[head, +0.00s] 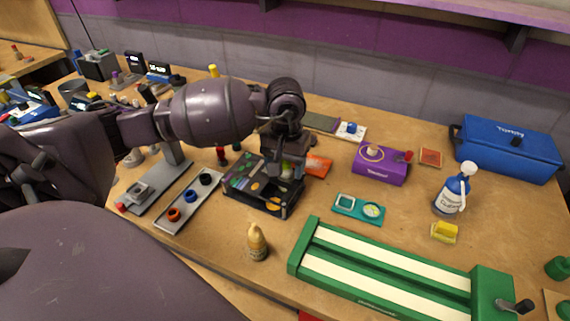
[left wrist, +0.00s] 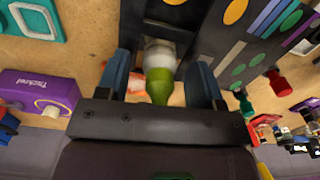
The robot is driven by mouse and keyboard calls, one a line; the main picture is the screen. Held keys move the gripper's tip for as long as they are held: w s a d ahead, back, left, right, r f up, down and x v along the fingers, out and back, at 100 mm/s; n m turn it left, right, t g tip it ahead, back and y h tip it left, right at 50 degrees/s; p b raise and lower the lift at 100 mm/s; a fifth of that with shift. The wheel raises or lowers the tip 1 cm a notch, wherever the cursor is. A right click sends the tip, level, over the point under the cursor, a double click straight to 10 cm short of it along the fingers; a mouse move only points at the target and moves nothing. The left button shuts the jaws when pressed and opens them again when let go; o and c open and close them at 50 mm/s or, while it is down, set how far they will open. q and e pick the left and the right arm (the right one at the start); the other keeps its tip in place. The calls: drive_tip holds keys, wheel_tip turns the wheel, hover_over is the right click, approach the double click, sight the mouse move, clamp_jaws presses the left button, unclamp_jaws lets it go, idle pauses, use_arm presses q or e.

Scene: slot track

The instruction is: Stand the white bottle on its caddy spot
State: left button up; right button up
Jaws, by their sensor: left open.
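The white bottle (left wrist: 160,54) has a green cap and sits between the two parted fingers of my left gripper (left wrist: 162,82) in the left wrist view. In the head view, my left gripper (head: 285,172) points down over the right back part of the black caddy (head: 240,199), and a pale green bit of the bottle (head: 288,166) shows between its fingers. The fingers are open. The caddy's dark wall with coloured spots also shows in the left wrist view (left wrist: 222,50). The bottle's base is hidden, so I cannot tell whether it stands on its spot. My right gripper is out of view.
A yellow bottle (head: 257,243) stands in front of the caddy. A purple box (head: 379,165), a teal tray (head: 342,214), a blue-and-white spray bottle (head: 449,195) and a green track (head: 300,253) lie to the right. A grey tray with rings (head: 181,217) is on the left.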

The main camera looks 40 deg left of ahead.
use_arm(q)
wheel_tip(320, 180, up, 12)
drive_tip(key=shift+r+p, duration=0.1)
drive_tip(key=shift+p, duration=0.2)
idle(0.7)
